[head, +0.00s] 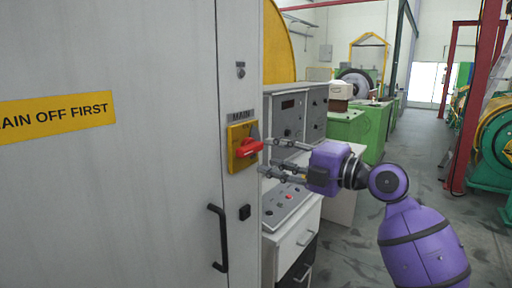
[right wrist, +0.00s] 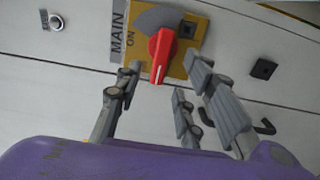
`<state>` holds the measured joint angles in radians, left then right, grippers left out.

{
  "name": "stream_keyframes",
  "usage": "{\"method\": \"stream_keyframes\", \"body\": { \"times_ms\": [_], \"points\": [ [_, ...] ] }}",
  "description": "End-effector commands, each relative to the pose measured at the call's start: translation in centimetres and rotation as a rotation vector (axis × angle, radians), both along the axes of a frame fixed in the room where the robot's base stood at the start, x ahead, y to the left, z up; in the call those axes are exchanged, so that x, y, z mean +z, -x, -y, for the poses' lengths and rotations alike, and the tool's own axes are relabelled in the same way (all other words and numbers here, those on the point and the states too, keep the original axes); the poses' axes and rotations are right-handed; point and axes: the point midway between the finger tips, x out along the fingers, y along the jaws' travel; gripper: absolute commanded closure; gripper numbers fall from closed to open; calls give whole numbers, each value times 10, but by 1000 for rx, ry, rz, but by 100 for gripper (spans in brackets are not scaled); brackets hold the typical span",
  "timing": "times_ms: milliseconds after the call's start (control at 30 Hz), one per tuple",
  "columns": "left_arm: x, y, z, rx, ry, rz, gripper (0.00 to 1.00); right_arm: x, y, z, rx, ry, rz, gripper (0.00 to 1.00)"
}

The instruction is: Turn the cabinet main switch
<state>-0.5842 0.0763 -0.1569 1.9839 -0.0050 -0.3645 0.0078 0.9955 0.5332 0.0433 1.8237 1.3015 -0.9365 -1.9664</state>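The cabinet main switch is a red rotary handle (head: 249,148) on a yellow plate (head: 236,162), under a "MAIN" label on the grey cabinet door. In the right wrist view the red handle (right wrist: 161,54) has its white-marked end pointing down the picture, away from the "ON" lettering. My right gripper (head: 263,157) is open in front of the switch. In the right wrist view its fingers (right wrist: 160,78) stand on both sides of the handle, with gaps visible. Whether any finger touches the handle is unclear. My left gripper is not in view.
The cabinet door has a black handle (head: 221,238), a small lock (head: 240,70) and a yellow warning sign (head: 56,116). A control desk (head: 290,205) with buttons stands right of the cabinet, beneath my right gripper. Green machines (head: 368,130) and an open aisle lie beyond.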

Motion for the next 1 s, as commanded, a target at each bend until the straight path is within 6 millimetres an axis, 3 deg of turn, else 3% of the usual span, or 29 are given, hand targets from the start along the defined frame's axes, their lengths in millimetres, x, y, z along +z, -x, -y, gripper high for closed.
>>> {"method": "stream_keyframes", "body": {
  "times_ms": [100, 300, 700, 1000],
  "points": [
    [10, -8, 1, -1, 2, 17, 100, 6, -13, -20, 2, -4, 3, 64],
    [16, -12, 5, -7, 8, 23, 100, 3, -29, -40, 0, -2, 0, 64],
    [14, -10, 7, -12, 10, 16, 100, -1, -34, -46, -1, 1, -1, 64],
    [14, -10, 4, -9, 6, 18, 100, 0, -34, -46, -1, 1, -1, 100]
  ]
}}
